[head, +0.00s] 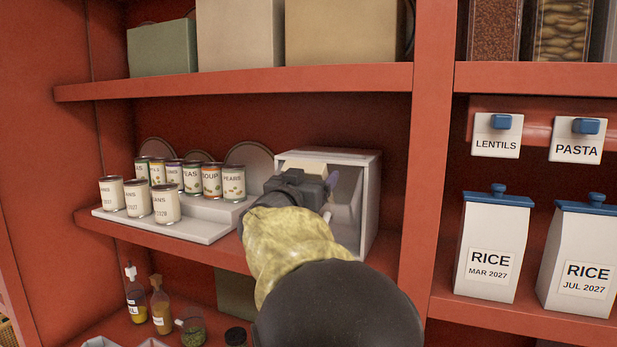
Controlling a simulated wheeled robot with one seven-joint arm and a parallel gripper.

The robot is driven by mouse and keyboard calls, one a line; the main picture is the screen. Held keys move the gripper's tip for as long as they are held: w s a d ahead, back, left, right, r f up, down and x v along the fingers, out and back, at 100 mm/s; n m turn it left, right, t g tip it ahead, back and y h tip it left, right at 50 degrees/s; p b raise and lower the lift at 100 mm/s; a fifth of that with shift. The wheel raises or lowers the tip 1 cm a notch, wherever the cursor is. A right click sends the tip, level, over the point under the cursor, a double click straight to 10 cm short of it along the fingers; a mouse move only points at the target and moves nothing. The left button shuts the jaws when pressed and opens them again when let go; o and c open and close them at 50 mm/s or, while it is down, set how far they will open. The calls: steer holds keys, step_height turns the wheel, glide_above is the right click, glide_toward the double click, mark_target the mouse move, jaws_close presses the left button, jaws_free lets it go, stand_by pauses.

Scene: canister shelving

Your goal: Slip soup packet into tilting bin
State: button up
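A white box-shaped bin (372,195) stands on the middle shelf, right of the cans, with its open front facing me. A pale slanted surface (346,207) shows inside it; I cannot tell whether it is the tilting part. My gripper (318,186) is at the bin's front opening and hides much of it. A cream patch (303,166) shows just behind the gripper; I cannot tell whether it is the soup packet or part of the bin. My arm covers the view of the fingers, so their opening and any hold are hidden.
Several labelled cans (167,206) stand on a white stepped riser (205,228) left of the bin. A red upright (427,150) divides the shelving to the right. White rice canisters (490,245) stand beyond it. Bottles (160,304) and jars are below.

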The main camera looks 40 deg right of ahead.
steer(key=shift+w+f, duration=0.1)
steer(key=shift+f, duration=0.05)
steer(key=shift+d, duration=0.1)
steer(key=o, duration=0.9)
